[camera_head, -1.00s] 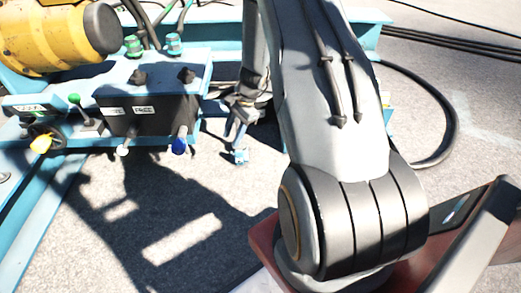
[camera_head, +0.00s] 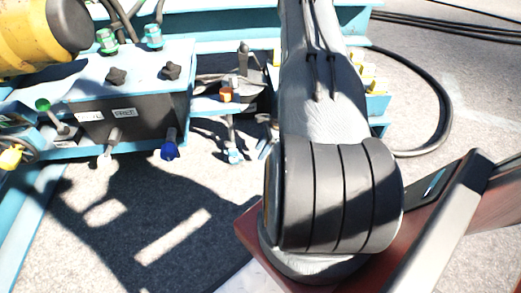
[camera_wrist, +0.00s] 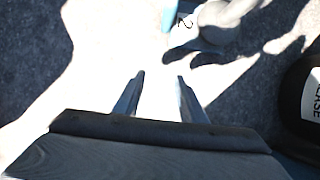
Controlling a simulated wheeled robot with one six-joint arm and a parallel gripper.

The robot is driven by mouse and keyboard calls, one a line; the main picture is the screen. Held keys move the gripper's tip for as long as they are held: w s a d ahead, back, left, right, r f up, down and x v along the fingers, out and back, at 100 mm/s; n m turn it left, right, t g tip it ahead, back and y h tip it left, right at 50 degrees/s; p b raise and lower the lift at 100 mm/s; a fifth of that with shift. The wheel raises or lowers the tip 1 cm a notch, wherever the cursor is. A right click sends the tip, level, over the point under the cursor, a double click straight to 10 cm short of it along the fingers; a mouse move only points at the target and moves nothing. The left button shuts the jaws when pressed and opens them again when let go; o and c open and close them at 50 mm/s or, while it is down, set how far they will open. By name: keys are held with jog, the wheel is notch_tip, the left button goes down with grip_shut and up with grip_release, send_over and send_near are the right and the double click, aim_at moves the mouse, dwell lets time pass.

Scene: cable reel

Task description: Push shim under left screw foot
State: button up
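The screw foot (camera_head: 234,153) is a small light-blue foot on a thin stem, left of my arm in the head view, below the blue frame. In the wrist view, a light-blue post (camera_wrist: 170,14) stands at the top edge beside a grey rounded part (camera_wrist: 218,20) marked "2"; I cannot tell whether this belongs to the foot. My gripper (camera_wrist: 160,82) has its two fingers apart, with only bright ground visible between them. In the head view my arm mostly hides it. I cannot make out a shim in either view.
A dark control box (camera_head: 130,112) with levers and knobs stands at the left, below a yellow motor (camera_head: 30,35). An orange part (camera_head: 226,95) sits on the frame above the foot. A black hose (camera_head: 440,110) curves at the right. The shadowed floor at lower left is clear.

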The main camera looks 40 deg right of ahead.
aim_at(233, 155)
jog(key=w+a+b, duration=0.1)
jog(key=w+a, duration=0.1)
jog(key=a, duration=0.1)
jog(key=w+a+b, duration=0.1)
jog(key=w+a, duration=0.1)
jog(key=a, duration=0.2)
jog(key=w+a+b, duration=0.1)
jog(key=w+a, duration=0.1)
jog(key=a, duration=0.1)
jog(key=shift+w+a+f+b, duration=0.1)
jog(key=shift+w+a+b, duration=0.1)
jog(key=shift+b, duration=0.15)
jog(key=shift+a+f+b, duration=0.1)
jog(key=shift+f+b, duration=0.4)
jog(key=shift+c, duration=0.3)
grip_shut()
